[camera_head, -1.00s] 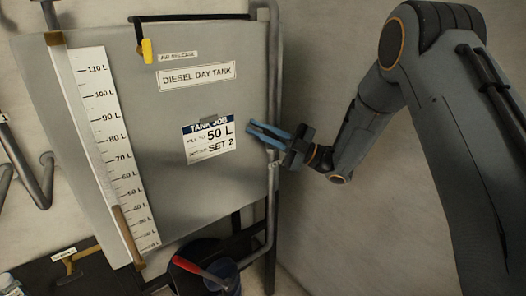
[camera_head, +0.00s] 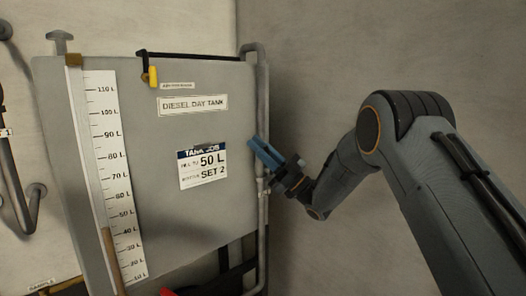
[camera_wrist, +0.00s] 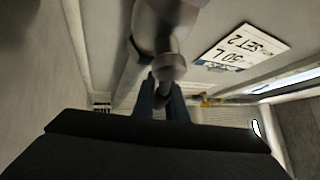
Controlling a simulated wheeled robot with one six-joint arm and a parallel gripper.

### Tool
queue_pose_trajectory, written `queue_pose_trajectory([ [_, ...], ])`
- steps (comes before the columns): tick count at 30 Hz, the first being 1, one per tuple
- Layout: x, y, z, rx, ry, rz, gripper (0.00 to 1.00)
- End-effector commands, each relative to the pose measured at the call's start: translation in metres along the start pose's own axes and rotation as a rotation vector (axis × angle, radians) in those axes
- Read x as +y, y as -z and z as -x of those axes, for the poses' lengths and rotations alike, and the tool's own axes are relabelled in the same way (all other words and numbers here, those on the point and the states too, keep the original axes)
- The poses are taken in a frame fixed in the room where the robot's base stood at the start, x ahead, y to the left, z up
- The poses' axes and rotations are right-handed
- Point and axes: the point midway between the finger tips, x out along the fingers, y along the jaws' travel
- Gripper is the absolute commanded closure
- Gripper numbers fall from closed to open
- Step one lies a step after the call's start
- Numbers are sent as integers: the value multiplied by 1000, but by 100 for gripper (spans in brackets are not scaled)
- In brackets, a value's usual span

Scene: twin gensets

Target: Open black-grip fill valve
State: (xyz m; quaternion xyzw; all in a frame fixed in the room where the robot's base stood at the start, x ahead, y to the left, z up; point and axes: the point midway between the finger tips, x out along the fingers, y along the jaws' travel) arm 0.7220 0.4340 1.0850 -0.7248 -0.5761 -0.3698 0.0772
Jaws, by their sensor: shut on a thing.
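The grey diesel day tank (camera_head: 200,235) fills the left middle of the head view. A vertical pipe (camera_head: 263,100) runs along its right side. My gripper (camera_head: 262,150) is beside this pipe, its blue fingers angled up and left past the tank's right edge. In the wrist view my blue fingers (camera_wrist: 162,92) are shut on a dark piece, apparently the black grip (camera_wrist: 163,101), just below a rounded grey metal fitting (camera_wrist: 172,68). The valve is mostly hidden by my gripper in the head view, so its lever angle is unclear.
A level gauge (camera_head: 103,150) on the tank shows a brown column up to around 40 L. The tank card (camera_head: 203,168) reads 50 L, SET 2. A yellow-grip lever (camera_head: 152,76) is at the top, by the air release label. Bare wall lies right.

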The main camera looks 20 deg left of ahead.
Motion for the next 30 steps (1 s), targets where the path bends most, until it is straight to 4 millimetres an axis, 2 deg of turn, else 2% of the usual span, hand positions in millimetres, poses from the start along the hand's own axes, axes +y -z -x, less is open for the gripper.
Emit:
queue_pose_trajectory([
  [10, -1, -2, -2, 0, -3, 0, 100],
  [11, -1, -2, -2, 0, -3, 0, 83],
  [13, -2, -2, -2, 0, -3, 0, 71],
  [14, -2, -2, -2, 0, -2, -1, 70],
  [25, 0, -2, 1, 0, -3, 1, 70],
  [30, 2, -2, 25, -3, -8, 2, 70],
])
